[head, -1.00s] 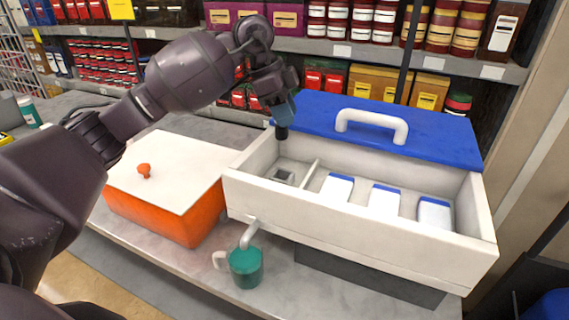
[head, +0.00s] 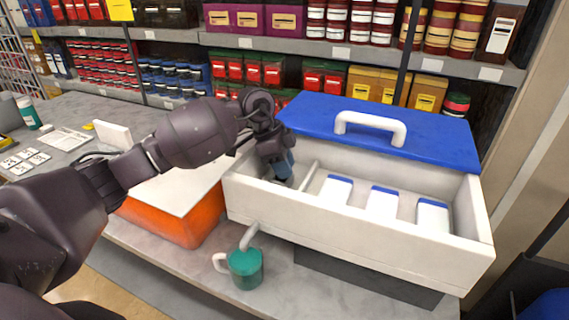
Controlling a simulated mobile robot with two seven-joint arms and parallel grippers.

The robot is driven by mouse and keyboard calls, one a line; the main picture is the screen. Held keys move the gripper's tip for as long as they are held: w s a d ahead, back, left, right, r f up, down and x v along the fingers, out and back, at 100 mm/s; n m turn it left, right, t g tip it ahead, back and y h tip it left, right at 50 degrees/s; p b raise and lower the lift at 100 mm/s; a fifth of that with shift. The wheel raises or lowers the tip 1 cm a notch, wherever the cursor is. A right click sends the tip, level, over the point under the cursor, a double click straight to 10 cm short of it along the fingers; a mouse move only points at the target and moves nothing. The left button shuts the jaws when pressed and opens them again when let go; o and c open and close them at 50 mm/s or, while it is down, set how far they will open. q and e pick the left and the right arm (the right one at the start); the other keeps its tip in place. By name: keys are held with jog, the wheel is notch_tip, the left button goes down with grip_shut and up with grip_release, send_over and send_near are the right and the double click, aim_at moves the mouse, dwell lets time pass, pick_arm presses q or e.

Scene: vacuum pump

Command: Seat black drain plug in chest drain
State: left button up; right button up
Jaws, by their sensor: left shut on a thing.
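The white chest (head: 350,226) stands open on the counter, its blue lid (head: 440,135) tipped back behind it. My left gripper (head: 283,172) points down inside the chest's left compartment, low near its floor. It is shut on the black drain plug, which the fingers and chest wall hide now. The drain opening on the compartment floor is also hidden, so I cannot tell whether the plug is in it. A white spout (head: 249,236) juts from the chest's lower front left, above a teal mug (head: 245,268). My right gripper is not in view.
White packs with blue tops (head: 383,201) lie in the chest's right compartment, past a thin divider (head: 309,178). An orange box (head: 190,222) with a white lid stands left of the chest, under my arm. Stocked shelves (head: 300,45) run behind.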

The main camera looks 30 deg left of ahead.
pick_arm(q)
jog(key=shift+f, duration=0.1)
jog(key=o, duration=0.7)
jog(key=shift+c, duration=0.2)
jog(key=shift+o, duration=1.3)
